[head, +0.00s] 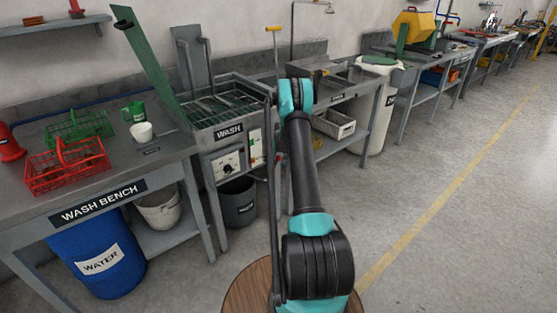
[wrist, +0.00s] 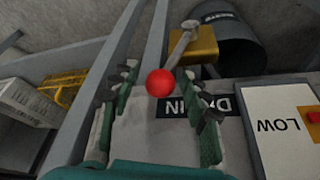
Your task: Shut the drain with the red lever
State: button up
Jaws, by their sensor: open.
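In the wrist view, the red ball knob (wrist: 160,83) tops a metal lever (wrist: 181,47) that slants to a brass valve body (wrist: 203,45). The black drain label (wrist: 185,106) lies beside the knob, upside down and partly covered by a finger. My gripper (wrist: 158,98) is open, its green and black fingers on either side of the knob. Whether they touch it I cannot tell. In the head view, the wash unit (head: 215,146) stands behind my arm. My gripper and the lever are not clear there.
A dark bucket (head: 238,203) stands under the wash unit; it also shows in the wrist view (wrist: 228,38). The panel marked LOW (wrist: 283,125) is close right of my gripper. A wash bench (head: 60,205) is at left. Floor at right is clear.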

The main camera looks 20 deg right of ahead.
grip_shut()
dwell(0.3)
jog(key=shift+s+a+r+t+h, duration=0.1)
jog(key=shift+s+a+t+h, duration=0.05)
jog(key=shift+a+h, duration=0.3)
jog(key=shift+s+a+r+t+h, duration=0.1)
jog(key=shift+a+t+h, duration=0.05)
jog(key=shift+a+h, duration=0.25)
jog(key=shift+s+a+r+n+t+h, duration=0.1)
jog(key=shift+s+a+n+t+h, duration=0.15)
jog(key=shift+a+h, duration=0.3)
jog(key=shift+s+a+r+n+t+h, duration=0.15)
jog(key=shift+a+t+h, duration=0.25)
jog(key=shift+h, duration=0.2)
jog(key=shift+f, duration=0.1)
grip_release()
jog(key=v, duration=1.2)
